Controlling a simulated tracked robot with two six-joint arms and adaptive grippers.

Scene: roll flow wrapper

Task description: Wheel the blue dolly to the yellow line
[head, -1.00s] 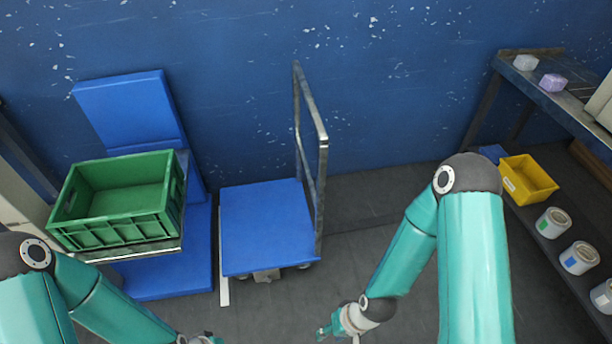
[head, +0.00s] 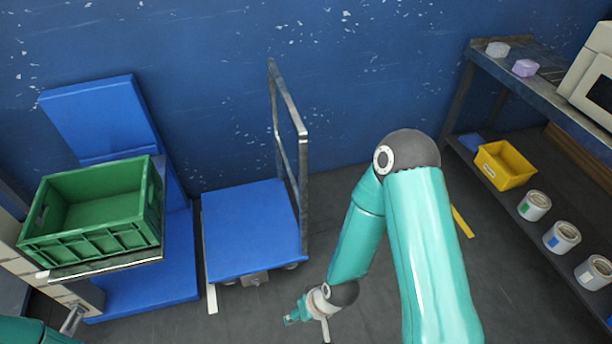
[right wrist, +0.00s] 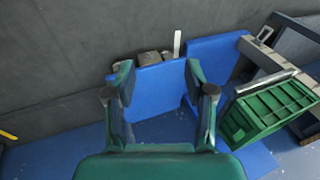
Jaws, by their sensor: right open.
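The blue dolly (head: 250,230) stands on the dark floor near the blue wall, with a metal push handle (head: 290,135) upright at its right side. Its deck is empty. A short piece of the yellow line (head: 462,221) shows on the floor to the right, partly hidden behind my right arm. My right gripper (head: 305,310) is open and empty, in front and to the right of the dolly, apart from it. In the right wrist view the dolly deck (right wrist: 160,88) shows beyond the open fingers (right wrist: 160,95). My left gripper is not clearly visible; only part of that arm shows at the lower left.
A shelf (head: 535,90) at right holds a yellow bin (head: 505,165) and several cans (head: 562,237). A white strip (head: 210,280) lies by the dolly's left edge. Floor between dolly and shelf is clear.

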